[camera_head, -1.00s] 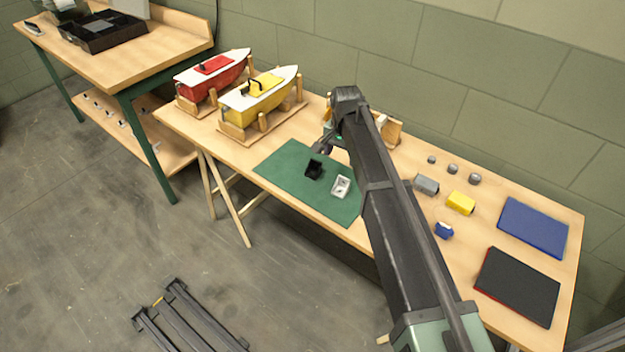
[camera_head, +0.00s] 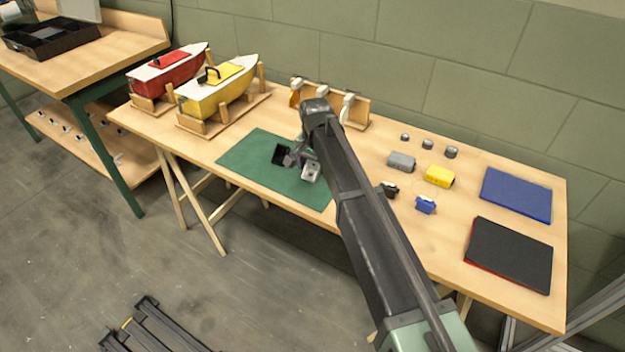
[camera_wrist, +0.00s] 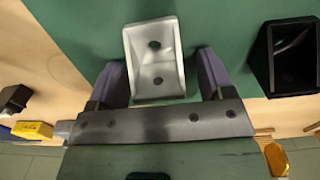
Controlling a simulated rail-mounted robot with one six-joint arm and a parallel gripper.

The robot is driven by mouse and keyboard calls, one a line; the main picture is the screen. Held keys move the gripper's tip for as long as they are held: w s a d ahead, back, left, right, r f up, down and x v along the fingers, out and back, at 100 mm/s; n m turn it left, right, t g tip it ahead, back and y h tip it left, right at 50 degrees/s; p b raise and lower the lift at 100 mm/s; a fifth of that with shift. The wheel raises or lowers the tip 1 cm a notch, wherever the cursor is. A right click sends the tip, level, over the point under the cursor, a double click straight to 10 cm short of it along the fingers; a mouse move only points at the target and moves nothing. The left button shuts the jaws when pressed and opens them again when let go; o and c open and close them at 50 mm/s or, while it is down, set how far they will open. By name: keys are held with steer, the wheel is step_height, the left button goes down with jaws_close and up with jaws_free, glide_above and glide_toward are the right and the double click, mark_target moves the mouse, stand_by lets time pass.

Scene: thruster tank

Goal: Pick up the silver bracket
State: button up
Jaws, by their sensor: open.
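The silver bracket (camera_head: 311,171) lies on the green mat (camera_head: 245,170) on the workbench. In the head view my gripper (camera_head: 297,158) is over the mat, partly hidden by my arm. A black bracket (camera_head: 281,153) lies on the mat beside it, and it shows at the right of the wrist view (camera_wrist: 290,58).
A yellow boat (camera_head: 215,92) and a red boat (camera_head: 165,68) stand on wooden cradles to the left. To the right are a grey block (camera_head: 402,161), a yellow block (camera_head: 439,176), a blue part (camera_head: 426,205), a blue pad (camera_head: 516,194) and a black pad (camera_head: 508,255).

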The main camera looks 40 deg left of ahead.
steer(key=shift+r, duration=0.15)
steer(key=shift+c, duration=0.3)
steer(key=c, duration=0.9)
steer(key=shift+c, duration=0.2)
